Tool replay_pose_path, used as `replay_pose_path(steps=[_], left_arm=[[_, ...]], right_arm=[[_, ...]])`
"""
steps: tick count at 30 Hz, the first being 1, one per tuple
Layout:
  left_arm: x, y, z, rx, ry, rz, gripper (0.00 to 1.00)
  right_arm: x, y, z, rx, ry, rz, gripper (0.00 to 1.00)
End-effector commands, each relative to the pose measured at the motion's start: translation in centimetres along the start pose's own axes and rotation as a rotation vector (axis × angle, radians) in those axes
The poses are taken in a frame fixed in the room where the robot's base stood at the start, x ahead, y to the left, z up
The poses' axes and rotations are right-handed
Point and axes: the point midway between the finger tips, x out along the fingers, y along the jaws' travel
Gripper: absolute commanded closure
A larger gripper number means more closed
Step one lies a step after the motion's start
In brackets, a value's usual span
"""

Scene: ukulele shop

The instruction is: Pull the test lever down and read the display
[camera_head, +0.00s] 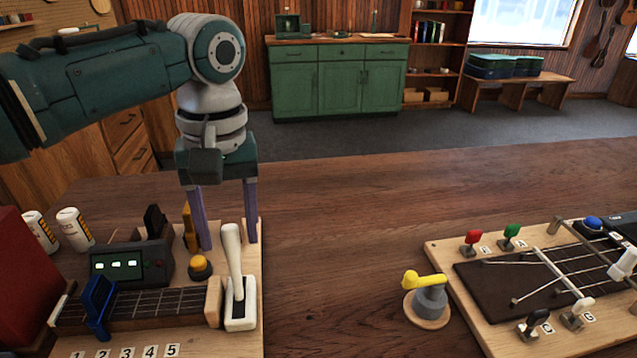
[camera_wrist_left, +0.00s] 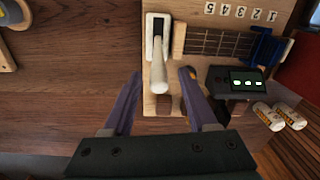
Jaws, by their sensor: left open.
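The test lever (camera_head: 233,262) is a cream handle standing upright on a white base at the right end of a wooden test board. It also shows in the left wrist view (camera_wrist_left: 159,70). My left gripper (camera_head: 227,243) is open, pointing down behind the lever. My right gripper is not seen.
A yellow button (camera_head: 200,264), a blue clamp (camera_head: 97,303) on a fretboard and white bottles (camera_head: 75,229) are near the display. A yellow-handled knob (camera_head: 427,292) and a second board (camera_head: 510,313) with strings stand at the right. The table's middle is clear.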

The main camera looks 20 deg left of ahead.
Motion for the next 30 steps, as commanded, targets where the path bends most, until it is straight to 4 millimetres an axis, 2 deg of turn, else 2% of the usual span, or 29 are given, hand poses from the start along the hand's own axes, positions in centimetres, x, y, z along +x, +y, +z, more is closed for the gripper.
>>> replay_pose_path(steps=[1, 6, 14, 30], left_arm=[[0.8, 0.0, 0.1, 0.001, -0.002, -0.002, 0.42], [2.0, 0.1, 0.0, 0.001, 0.000, 0.000, 0.42], [2.2, 0.1, 0.0, 0.002, 0.000, 0.001, 0.42], [2.1, 0.0, 0.0, 0.002, 0.000, 0.001, 1.00]], right_arm=[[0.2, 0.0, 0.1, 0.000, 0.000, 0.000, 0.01], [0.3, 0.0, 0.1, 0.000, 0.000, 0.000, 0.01], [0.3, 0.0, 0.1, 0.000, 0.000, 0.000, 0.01], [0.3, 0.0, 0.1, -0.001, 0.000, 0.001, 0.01]])
